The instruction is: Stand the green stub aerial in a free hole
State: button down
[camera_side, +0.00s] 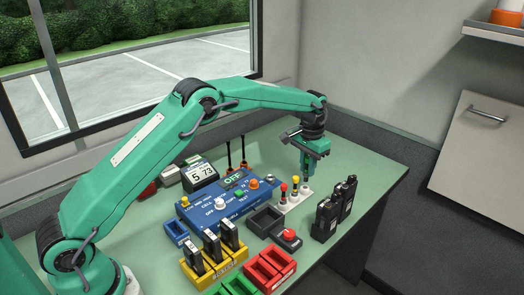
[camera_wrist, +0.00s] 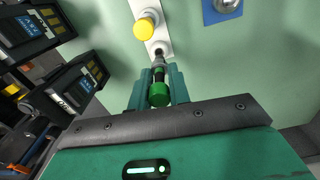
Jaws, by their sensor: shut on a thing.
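My gripper (camera_side: 307,178) is shut on the green stub aerial (camera_wrist: 160,92). In the wrist view its green cap is nearest the camera, between the two fingers, and its dark stem points away toward the white rack (camera_wrist: 152,8). A dark hole (camera_wrist: 158,52) shows in the rack just beyond the stem's far end. I cannot tell whether the stem touches the rack or enters a hole. In the side view the gripper is over the far right end of the white rack (camera_side: 291,205). A yellow-capped aerial (camera_wrist: 144,28) stands in the rack beside the hole.
The green table is clear at the back right.

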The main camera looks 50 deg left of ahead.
aim_at(307, 177)
jog(key=shift+f, duration=1)
jog(key=shift+f, duration=1.35)
dwell(1.3)
jog(key=c, duration=0.9)
grip_release()
jog(key=shift+r, duration=0.2)
jog(key=shift+r, duration=3.35)
